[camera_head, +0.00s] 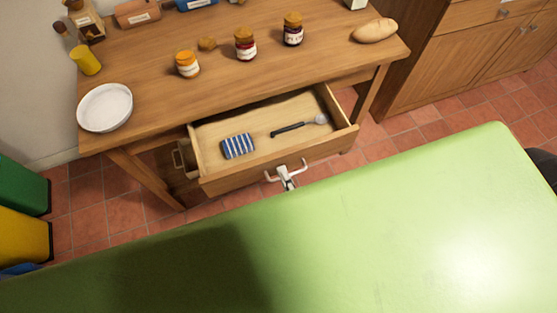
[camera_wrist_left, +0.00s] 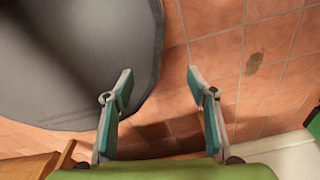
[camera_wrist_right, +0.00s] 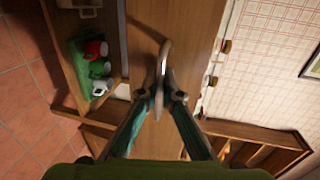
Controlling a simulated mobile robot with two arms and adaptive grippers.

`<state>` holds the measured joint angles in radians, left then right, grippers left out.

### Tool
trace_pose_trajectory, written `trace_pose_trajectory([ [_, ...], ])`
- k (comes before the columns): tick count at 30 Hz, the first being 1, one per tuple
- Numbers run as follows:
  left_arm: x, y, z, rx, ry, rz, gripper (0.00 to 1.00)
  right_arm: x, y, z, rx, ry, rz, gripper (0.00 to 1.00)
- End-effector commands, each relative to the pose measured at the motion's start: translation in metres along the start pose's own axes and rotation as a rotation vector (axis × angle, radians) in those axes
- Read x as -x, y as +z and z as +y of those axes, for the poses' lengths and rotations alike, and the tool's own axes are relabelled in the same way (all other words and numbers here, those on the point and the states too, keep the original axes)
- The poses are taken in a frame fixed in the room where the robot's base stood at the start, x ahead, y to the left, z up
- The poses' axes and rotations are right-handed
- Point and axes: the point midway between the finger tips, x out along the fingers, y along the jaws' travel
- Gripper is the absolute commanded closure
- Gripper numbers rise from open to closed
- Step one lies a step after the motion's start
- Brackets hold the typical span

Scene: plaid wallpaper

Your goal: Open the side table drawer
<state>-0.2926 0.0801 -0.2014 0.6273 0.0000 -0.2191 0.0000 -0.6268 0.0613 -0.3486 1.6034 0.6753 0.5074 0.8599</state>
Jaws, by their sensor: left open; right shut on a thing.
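The wooden side table (camera_head: 130,135) stands at the back with its drawer (camera_head: 225,184) pulled out, so the inside shows. In the drawer lie a blue-and-white striped item (camera_head: 238,146) and a utensil with a black handle (camera_head: 290,129). My right gripper (camera_head: 287,177) is at the drawer front, shut on the metal handle (camera_head: 271,178). In the right wrist view my right fingers (camera_wrist_right: 158,84) close around the curved handle (camera_wrist_right: 163,55). My left gripper (camera_wrist_left: 160,82) is open and empty above the tiled floor, out of the head view.
On the table top are a white plate (camera_head: 104,108), a yellow cup (camera_head: 86,60), several jars and a potato-like item (camera_head: 375,31). A wooden cabinet (camera_head: 445,60) stands at the right. A dark grey round thing (camera_wrist_left: 75,50) is beside my left gripper.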

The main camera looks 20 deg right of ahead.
Motion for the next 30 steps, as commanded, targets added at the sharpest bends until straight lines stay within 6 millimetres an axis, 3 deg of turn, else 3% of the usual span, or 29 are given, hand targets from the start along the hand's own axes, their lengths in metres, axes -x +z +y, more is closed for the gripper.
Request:
trace_pose_trajectory([
  [2, 0.000, -0.007, -0.001, 0.000, -0.001, 0.010, 0.48, 0.011, 0.000, 0.004, 0.001, 0.004, -0.002, 1.00],
  [7, 0.000, -0.001, 0.000, 0.000, 0.000, 0.001, 0.48, 0.021, 0.001, 0.005, 0.000, 0.003, -0.001, 1.00],
  [13, 0.001, 0.014, 0.002, 0.001, 0.002, -0.020, 0.48, 0.024, 0.001, 0.006, 0.000, 0.002, -0.002, 1.00],
  [20, 0.001, 0.016, 0.002, 0.002, 0.002, -0.023, 0.48, 0.024, 0.001, 0.006, 0.000, 0.003, -0.002, 1.00],
  [21, 0.001, 0.016, 0.002, 0.002, 0.002, -0.023, 0.48, 0.024, 0.001, 0.006, 0.000, 0.003, -0.002, 0.89],
  [22, 0.001, 0.016, 0.002, 0.002, 0.002, -0.023, 0.48, 0.024, 0.001, 0.006, 0.000, 0.002, -0.001, 0.88],
  [30, 0.001, 0.010, 0.000, 0.002, 0.000, -0.015, 0.48, 0.024, 0.000, 0.006, 0.000, 0.001, 0.000, 0.88],
])
